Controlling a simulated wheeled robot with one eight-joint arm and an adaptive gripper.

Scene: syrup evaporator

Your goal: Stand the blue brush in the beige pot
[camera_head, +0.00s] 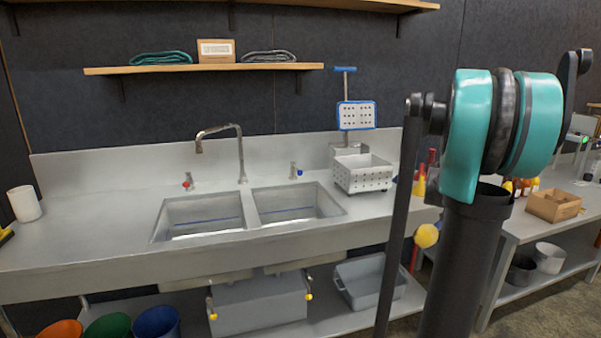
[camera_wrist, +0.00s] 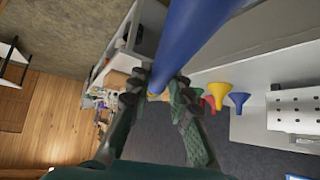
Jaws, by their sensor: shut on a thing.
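The blue brush (camera_wrist: 205,35) shows in the wrist view as a thick blue shaft running from the fingers to the top edge. My gripper (camera_wrist: 165,92) is shut on it. The brush's bristles cannot be made out. A pale, off-white to beige pot (camera_head: 24,203) stands upright at the left end of the steel counter in the head view, apart from the sinks. My gripper and the brush do not show in the head view, where my arm fills the right side. The pot does not show in the wrist view.
The steel counter (camera_head: 95,225) has two sinks with a faucet (camera_head: 218,140). A perforated white basket (camera_head: 361,172) stands right of them. A yellow funnel (camera_wrist: 218,93) and a blue funnel (camera_wrist: 238,101) show in the wrist view. Counter between pot and sinks is clear.

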